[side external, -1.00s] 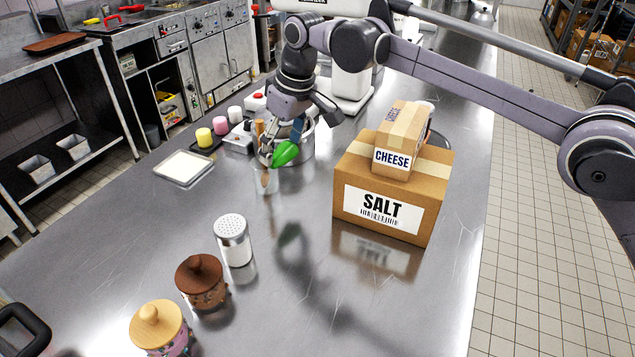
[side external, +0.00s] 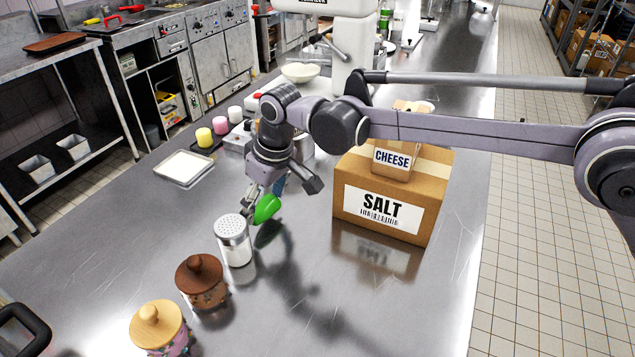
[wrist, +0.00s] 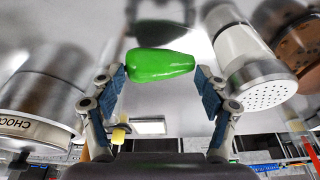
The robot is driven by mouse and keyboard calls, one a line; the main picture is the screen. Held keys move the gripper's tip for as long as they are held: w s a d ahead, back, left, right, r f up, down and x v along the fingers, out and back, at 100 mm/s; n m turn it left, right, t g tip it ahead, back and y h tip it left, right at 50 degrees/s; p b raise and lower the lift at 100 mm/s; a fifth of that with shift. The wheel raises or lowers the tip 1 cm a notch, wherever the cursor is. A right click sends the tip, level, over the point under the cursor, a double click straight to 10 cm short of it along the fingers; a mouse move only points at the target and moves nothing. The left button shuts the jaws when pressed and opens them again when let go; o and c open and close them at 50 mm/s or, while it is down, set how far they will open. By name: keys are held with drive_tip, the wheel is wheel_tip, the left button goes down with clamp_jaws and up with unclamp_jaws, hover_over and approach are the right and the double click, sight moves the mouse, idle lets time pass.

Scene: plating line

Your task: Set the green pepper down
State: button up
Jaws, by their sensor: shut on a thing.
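The green pepper (side external: 266,208) is held at the fingertips of my gripper (side external: 259,204), a little above the steel counter, with its shadow on the metal beside it. In the wrist view the pepper (wrist: 160,65) lies crosswise between the two blue-padded fingers of my gripper (wrist: 160,72), which touch it at both ends. In the side view the shaker partly overlaps the area just left of the fingers.
The shaker (side external: 234,242) stands close on the left. Two lidded jars (side external: 202,283) (side external: 159,328) stand nearer the camera. The counter (side external: 330,305) in front is clear.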

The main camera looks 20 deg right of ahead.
drive_tip(key=shift+f, duration=0.9)
drive_tip(key=shift+f, duration=0.1)
drive_tip(key=o, duration=0.8)
drive_tip(key=shift+c, duration=0.2)
drive_tip(key=v, duration=1.2)
drive_tip(key=shift+w, duration=0.1)
